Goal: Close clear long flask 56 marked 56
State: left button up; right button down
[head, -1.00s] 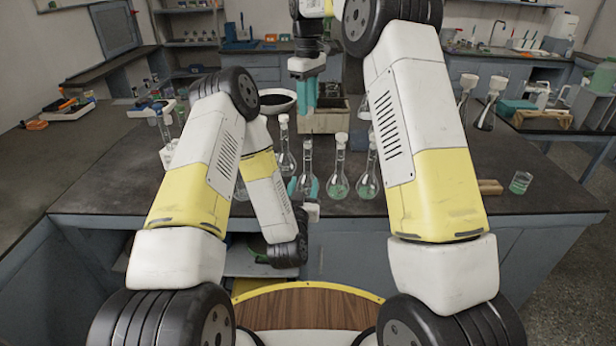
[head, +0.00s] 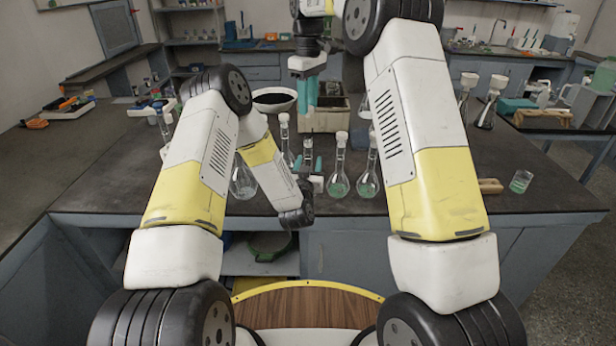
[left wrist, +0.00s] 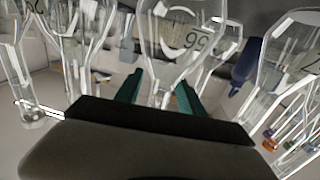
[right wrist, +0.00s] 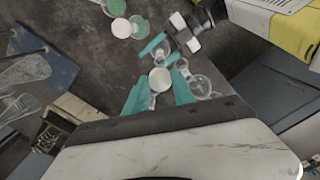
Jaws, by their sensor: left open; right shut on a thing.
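The clear long flask 56 (left wrist: 185,40), with its 56 mark readable, stands in the left wrist view, its neck running down between my left fingers. In the head view its neck (head: 308,147) rises in the middle of the flask row. My left gripper (head: 308,166) is open, with a finger on each side of the neck; contact cannot be told. My right gripper (head: 308,98) points down from above, a little over the flask's mouth. It is shut on a white round stopper (right wrist: 159,79), seen between its fingers in the right wrist view; its fingers hide it in the head view.
Stoppered flasks with green liquid (head: 340,180) stand close on the right, and another clear flask (head: 243,178) on the left. A white bowl (head: 274,100) and a box (head: 325,122) stand behind. A small beaker (head: 521,181) is at far right. The bench front is clear.

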pick_arm(q)
jog(key=shift+w, duration=0.35)
jog(key=shift+c, duration=0.2)
grip_shut()
dwell(1.1)
